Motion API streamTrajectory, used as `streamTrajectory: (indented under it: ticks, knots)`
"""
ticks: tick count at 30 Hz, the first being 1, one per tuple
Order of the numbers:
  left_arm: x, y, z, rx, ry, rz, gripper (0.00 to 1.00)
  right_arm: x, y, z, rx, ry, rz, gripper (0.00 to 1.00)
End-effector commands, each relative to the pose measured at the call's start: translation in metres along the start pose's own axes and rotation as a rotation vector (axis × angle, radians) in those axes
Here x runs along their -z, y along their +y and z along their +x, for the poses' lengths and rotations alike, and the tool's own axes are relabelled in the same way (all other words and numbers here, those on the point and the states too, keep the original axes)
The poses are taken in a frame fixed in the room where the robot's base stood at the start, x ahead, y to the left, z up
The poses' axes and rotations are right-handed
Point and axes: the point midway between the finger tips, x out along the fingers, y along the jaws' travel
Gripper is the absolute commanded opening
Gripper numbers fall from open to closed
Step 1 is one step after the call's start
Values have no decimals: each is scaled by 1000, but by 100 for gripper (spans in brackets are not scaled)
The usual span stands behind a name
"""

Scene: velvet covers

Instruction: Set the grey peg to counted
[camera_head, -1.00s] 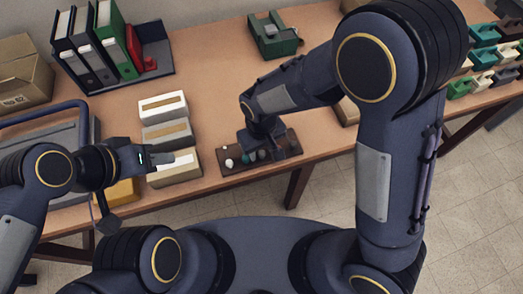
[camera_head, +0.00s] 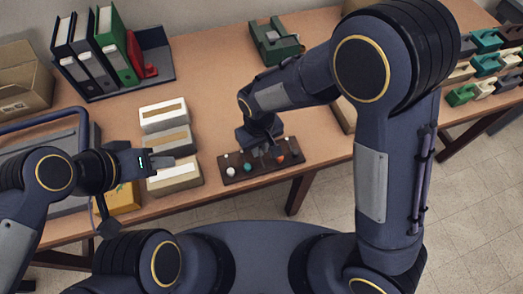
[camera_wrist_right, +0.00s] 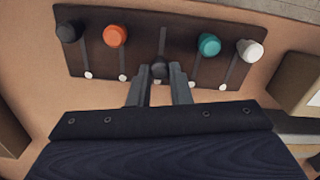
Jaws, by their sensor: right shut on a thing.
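A dark brown board (camera_wrist_right: 187,36) with several coloured pegs in slots lies at the table's front edge; it also shows in the head view (camera_head: 270,176). In the right wrist view the dark grey peg (camera_wrist_right: 160,69) is in the middle slot, between the fingers of my right gripper (camera_wrist_right: 160,82), which is shut on it. This peg is low in its slot, close to the end with white dots. The black (camera_wrist_right: 68,31), orange (camera_wrist_right: 115,36), teal (camera_wrist_right: 209,44) and white (camera_wrist_right: 249,49) pegs are at the opposite ends.
White, grey and tan boxes (camera_head: 174,178) stand left of the board. Binders (camera_head: 90,55), a green device (camera_head: 275,42) and an open carton (camera_head: 22,85) are behind. Several coloured blocks (camera_head: 487,60) are at right. Bare table lies behind the board.

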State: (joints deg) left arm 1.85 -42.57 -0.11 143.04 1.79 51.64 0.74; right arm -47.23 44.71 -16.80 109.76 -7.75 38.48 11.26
Motion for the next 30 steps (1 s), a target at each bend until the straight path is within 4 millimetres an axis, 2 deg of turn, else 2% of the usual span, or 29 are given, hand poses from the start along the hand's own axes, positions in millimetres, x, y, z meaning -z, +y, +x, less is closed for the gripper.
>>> streamTrajectory:
  ticks: [3, 10, 11, 15, 25, 30]
  knots:
    - [0, 0, 1, 0, 0, 0, 36, 6, 1, 0, 1, 2, 1, 0]
    - [0, 0, 1, 0, 0, 0, 36, 6, 1, 0, 1, 4, 0, 0]
    - [0, 0, 1, 0, 0, 0, 36, 6, 1, 0, 1, 4, 0, 22]
    - [0, 0, 1, 0, 0, 0, 36, 6, 1, 0, 0, 3, 0, 40]
    - [0, 0, 1, 0, 0, 0, 36, 6, 1, -4, 1, 3, 0, 41]
    - [-1, -1, 2, 0, 0, 0, 36, 7, 1, -28, 2, 8, -1, 41]
